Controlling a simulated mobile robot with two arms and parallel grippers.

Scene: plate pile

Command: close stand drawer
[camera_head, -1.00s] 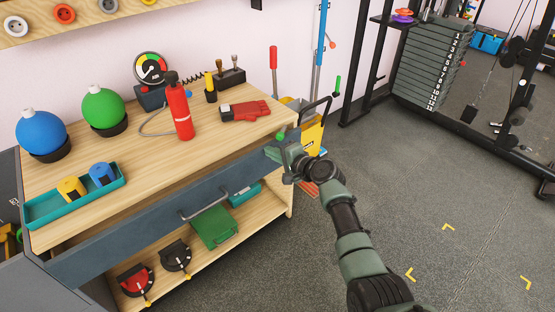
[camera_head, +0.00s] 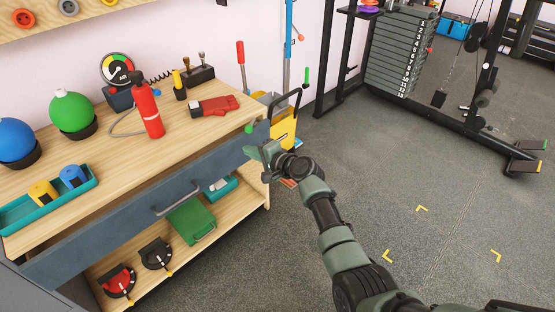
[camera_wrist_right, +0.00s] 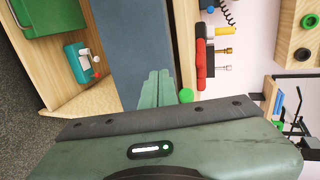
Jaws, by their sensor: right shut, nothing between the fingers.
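The stand is a wooden workbench (camera_head: 110,160) against the wall. Its wide blue-grey drawer (camera_head: 110,228) has a metal bar handle (camera_head: 175,198) and its front stands out a little from under the top, so it is partly open. My right gripper (camera_head: 256,150) is at the right end of the drawer front, its fingers shut and empty. In the right wrist view the pale green fingers (camera_wrist_right: 156,92) lie over the blue-grey drawer front (camera_wrist_right: 130,45). Whether they touch it I cannot tell. My left gripper is not in view.
A green case (camera_head: 190,222) lies on the lower shelf. A yellow cart (camera_head: 283,128) stands right of the bench. The floor in front is clear.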

